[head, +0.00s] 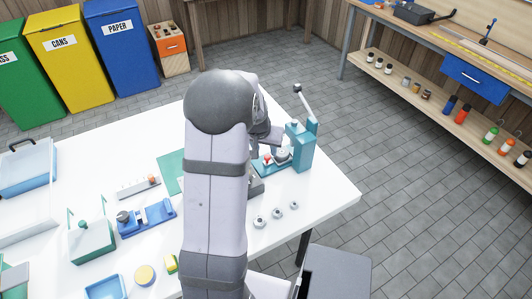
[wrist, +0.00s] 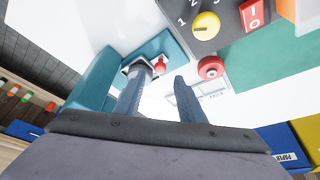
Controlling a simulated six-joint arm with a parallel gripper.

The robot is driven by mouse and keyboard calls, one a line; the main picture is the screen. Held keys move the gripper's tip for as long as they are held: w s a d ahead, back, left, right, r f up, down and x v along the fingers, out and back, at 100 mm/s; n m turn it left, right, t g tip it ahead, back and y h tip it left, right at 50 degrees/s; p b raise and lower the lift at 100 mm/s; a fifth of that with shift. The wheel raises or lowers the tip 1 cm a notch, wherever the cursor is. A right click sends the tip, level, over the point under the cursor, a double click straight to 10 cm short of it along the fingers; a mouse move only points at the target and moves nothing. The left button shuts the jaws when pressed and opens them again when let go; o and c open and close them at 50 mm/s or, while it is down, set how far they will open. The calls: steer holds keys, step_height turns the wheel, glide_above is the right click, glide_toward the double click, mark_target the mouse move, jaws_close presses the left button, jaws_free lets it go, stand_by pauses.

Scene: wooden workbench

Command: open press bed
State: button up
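The teal press (head: 300,145) stands near the right side of the white table, with a lever rising from its top. Its low teal bed (head: 262,166) extends to the left and carries a silver round part (head: 283,155) and a small red part (head: 267,159). In the wrist view the teal bed (wrist: 166,46) lies beyond my gripper (wrist: 158,88). My gripper's two fingers are apart with nothing held between them. The left finger overlaps the bed's silver part in the picture; I cannot tell whether they touch. In the head view my arm hides most of the gripper.
A grey box with a yellow dial (wrist: 206,26) and red switch (wrist: 252,14) is close by, and a red round knob (wrist: 210,67) is near the right finger. Small metal parts (head: 277,213) lie in front of the press. A blue fixture (head: 147,217) stands left of my arm.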

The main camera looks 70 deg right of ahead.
steer(key=shift+v, duration=1.05)
steer(key=shift+c, duration=0.6)
steer(key=shift+f, duration=0.15)
steer(key=c, duration=0.5)
steer(key=shift+w+a+f, duration=0.1)
steer(key=shift+a+f, duration=0.1)
steer(key=shift+f, duration=0.4)
jaws_close()
steer(key=d+r+m+g, duration=0.1)
steer(key=d+r+m, duration=0.2)
steer(key=d+r, duration=0.2)
steer(key=shift+s+d+r+m+y, duration=0.2)
steer(key=shift+s+d+m+y, duration=0.1)
steer(key=shift+s+d+y, duration=0.2)
